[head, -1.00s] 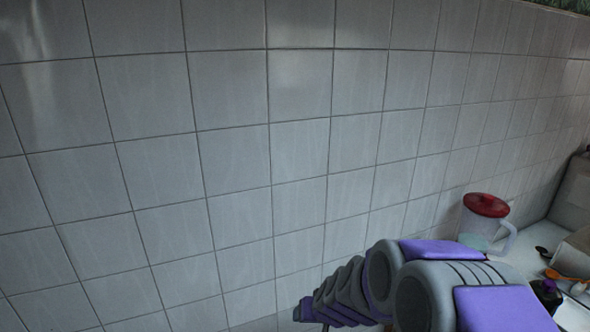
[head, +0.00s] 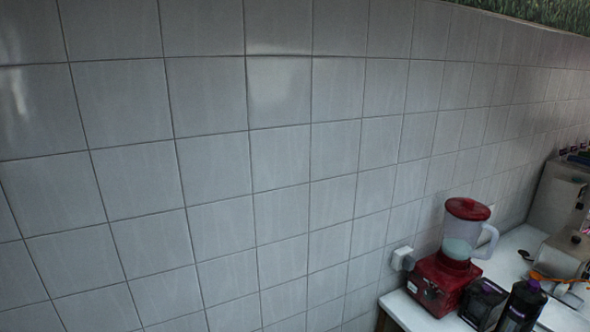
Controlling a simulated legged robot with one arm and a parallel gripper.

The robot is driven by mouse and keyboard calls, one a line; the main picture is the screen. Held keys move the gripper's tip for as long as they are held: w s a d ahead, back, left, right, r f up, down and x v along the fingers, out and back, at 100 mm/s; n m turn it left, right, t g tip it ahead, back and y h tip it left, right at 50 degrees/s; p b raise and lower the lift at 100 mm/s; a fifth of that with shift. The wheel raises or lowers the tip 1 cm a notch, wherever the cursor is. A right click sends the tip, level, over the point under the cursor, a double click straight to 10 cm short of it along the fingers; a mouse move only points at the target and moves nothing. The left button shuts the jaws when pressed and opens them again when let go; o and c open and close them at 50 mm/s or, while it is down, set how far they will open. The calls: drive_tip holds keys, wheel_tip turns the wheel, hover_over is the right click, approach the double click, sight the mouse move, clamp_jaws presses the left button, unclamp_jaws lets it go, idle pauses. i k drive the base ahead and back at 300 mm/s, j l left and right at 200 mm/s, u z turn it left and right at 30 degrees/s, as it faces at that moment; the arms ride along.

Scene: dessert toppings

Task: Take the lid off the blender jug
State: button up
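The blender jug (head: 461,240) is pale and see-through with a handle on its right side. It stands upright on a red blender base (head: 439,284) at the left end of the white counter. The red lid (head: 467,209) sits on top of the jug. Some pale content shows low in the jug. My gripper is not in view.
A dark bottle (head: 522,306) with a purple cap and a black box (head: 483,302) stand in front of the blender. A metal appliance (head: 558,200) is at the back right. An orange spoon (head: 553,278) lies to the right. A tiled wall (head: 280,160) runs behind the counter.

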sight(470, 209)
drive_tip(key=i+z, duration=0.2)
drive_tip(key=z, duration=0.3)
drive_tip(key=i+z, duration=0.2)
drive_tip(key=z, duration=0.25)
drive_tip(key=i+j+z, duration=0.15)
drive_tip(key=z, duration=0.35)
